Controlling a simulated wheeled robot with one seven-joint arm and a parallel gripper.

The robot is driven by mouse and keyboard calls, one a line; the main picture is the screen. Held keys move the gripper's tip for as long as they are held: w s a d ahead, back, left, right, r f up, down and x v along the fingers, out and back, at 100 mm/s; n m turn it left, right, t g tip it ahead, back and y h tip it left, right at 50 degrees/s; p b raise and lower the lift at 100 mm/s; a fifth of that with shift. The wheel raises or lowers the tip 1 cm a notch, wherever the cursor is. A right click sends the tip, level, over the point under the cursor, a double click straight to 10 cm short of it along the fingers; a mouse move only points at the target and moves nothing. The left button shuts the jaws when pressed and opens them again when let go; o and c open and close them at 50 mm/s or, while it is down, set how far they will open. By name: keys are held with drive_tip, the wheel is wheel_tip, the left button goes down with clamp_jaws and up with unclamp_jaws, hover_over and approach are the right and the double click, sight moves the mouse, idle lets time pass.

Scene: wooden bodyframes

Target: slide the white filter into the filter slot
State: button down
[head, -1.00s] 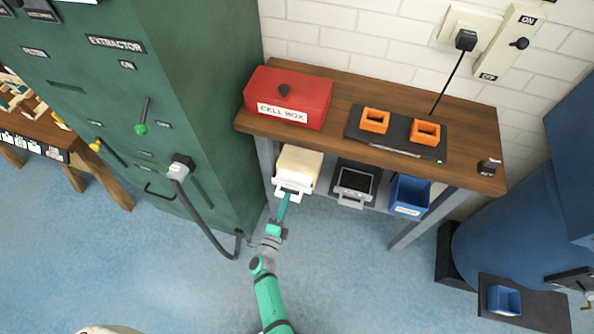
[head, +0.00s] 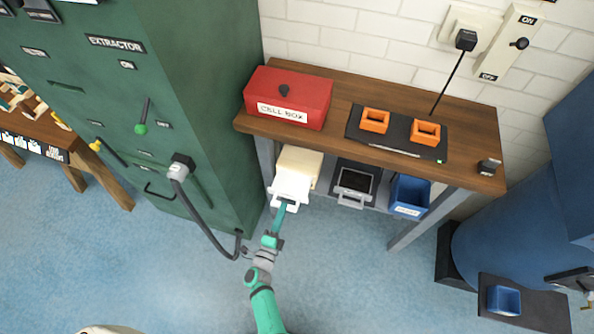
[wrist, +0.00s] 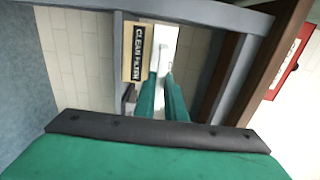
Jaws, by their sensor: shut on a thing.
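The white filter (head: 291,186) sticks out of the front of a cream box (head: 312,162) on the shelf under the bench. My gripper (head: 284,206) is shut on the filter's handle at its near end. In the wrist view the filter (wrist: 167,38) lies beyond my gripper (wrist: 161,76), beside the box's label (wrist: 137,52) reading "CLEAN FILT…". How much of the filter is still inside the box is hidden. The green extractor (head: 215,110) stands to the left. A narrow dark vertical opening (head: 202,188) shows low on it; I cannot tell whether it is the filter slot.
A dark tray box (head: 354,182) and a blue bin (head: 409,195) share the shelf. The wooden bench (head: 340,125) above bears a red cell box (head: 288,97). The blue floor (head: 170,270) in front is mostly clear.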

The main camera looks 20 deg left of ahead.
drive_tip(key=shift+s, duration=1.95)
